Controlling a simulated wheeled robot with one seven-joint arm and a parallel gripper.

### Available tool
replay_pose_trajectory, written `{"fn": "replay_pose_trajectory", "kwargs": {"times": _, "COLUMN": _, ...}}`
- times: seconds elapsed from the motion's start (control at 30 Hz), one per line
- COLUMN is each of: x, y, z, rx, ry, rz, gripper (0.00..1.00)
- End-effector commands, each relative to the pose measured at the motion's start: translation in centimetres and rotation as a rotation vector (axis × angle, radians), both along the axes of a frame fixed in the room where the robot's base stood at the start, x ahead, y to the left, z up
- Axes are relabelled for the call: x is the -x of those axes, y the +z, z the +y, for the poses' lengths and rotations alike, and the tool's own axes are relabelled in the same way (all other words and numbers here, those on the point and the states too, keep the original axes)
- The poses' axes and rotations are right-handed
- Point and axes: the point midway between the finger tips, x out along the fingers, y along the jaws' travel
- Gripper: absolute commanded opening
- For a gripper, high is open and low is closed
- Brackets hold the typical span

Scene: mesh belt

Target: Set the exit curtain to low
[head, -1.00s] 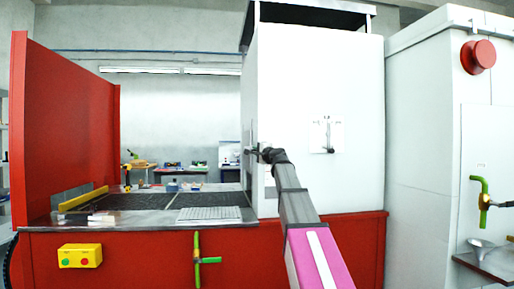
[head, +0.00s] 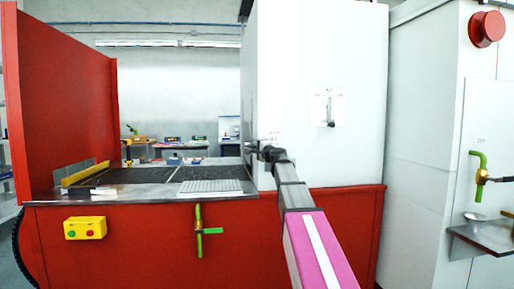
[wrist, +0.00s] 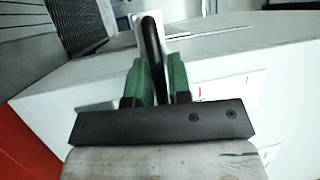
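A pale plate with a slot and a dark knob at its lower end (head: 331,123) is on the front of the white housing (head: 290,60). My gripper (head: 262,153) is by the housing's lower left edge, below and left of that plate and apart from it. In the wrist view the green fingers of my gripper (wrist: 159,85) stand on both sides of a black, slightly curved handle (wrist: 152,38), close against it. A white plate is behind the handle. I cannot tell which control this handle belongs to; the head view hides it behind my gripper.
The mesh belt (head: 140,176) runs left of the housing, with a grey mesh piece (head: 210,186) on its front ledge. A yellow button box (head: 85,228) and a green-handled valve (head: 199,230) are on the red front. A white cabinet with a red button (head: 487,28) stands right.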

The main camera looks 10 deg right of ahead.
Motion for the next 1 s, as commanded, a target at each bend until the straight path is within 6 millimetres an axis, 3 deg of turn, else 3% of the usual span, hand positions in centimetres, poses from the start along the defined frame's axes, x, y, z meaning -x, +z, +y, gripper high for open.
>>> {"fn": "replay_pose_trajectory", "kwargs": {"times": 0.37, "x": 0.1, "y": 0.0, "z": 0.0, "rx": 0.0, "ry": 0.0, "rz": 0.0, "gripper": 0.38}}
{"fn": "replay_pose_trajectory", "kwargs": {"times": 0.53, "x": 1.1, "y": -0.2, "z": -0.4, "rx": 0.0, "ry": -0.001, "rz": 0.0, "gripper": 0.38}}
{"fn": "replay_pose_trajectory", "kwargs": {"times": 1.0, "x": 8.5, "y": -1.6, "z": -3.4, "rx": 0.0, "ry": -0.001, "rz": 0.0, "gripper": 0.38}}
